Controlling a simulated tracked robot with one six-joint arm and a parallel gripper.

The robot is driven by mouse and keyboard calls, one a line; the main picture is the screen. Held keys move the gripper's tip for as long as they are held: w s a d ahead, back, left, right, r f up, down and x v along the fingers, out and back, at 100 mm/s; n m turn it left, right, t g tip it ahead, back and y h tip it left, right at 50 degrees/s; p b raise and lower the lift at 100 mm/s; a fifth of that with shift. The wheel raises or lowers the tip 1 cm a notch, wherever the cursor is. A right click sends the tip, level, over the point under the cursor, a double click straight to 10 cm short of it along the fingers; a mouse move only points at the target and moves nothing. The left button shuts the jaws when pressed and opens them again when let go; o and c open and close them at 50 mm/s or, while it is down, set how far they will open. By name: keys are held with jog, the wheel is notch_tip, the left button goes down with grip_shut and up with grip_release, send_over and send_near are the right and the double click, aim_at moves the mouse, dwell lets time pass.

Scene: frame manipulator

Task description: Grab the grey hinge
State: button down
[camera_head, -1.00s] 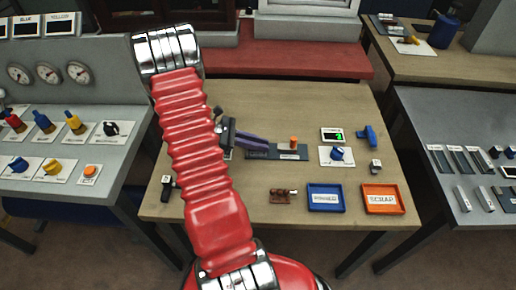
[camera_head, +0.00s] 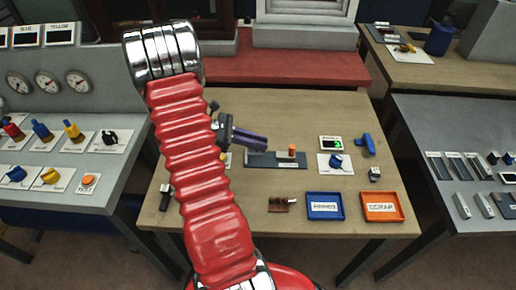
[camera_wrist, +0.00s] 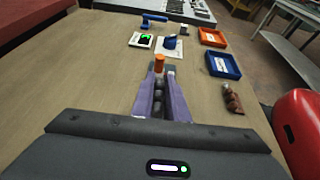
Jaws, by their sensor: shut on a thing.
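My gripper (camera_wrist: 159,82) shows in the wrist view as two purple fingers closed around a dark grey, rounded, knuckled piece, the grey hinge (camera_wrist: 158,100). In the head view my gripper (camera_head: 264,145) reaches right from behind my red arm, over the left end of a grey plate (camera_head: 262,160) on the wooden table. The hinge cannot be made out between the fingers there. An orange cylinder (camera_head: 292,149) stands on the plate, just beyond the fingertips in the wrist view (camera_wrist: 159,63).
A blue tray (camera_head: 325,217) and an orange tray (camera_head: 382,219) lie at the table's front right. A brown part (camera_head: 279,205) lies left of them. A small display (camera_head: 331,143), a blue knob (camera_head: 336,160) and a blue tool (camera_head: 366,145) are at the right.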

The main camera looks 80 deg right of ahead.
jog(key=shift+r, duration=2.35)
jog(key=shift+s, duration=0.1)
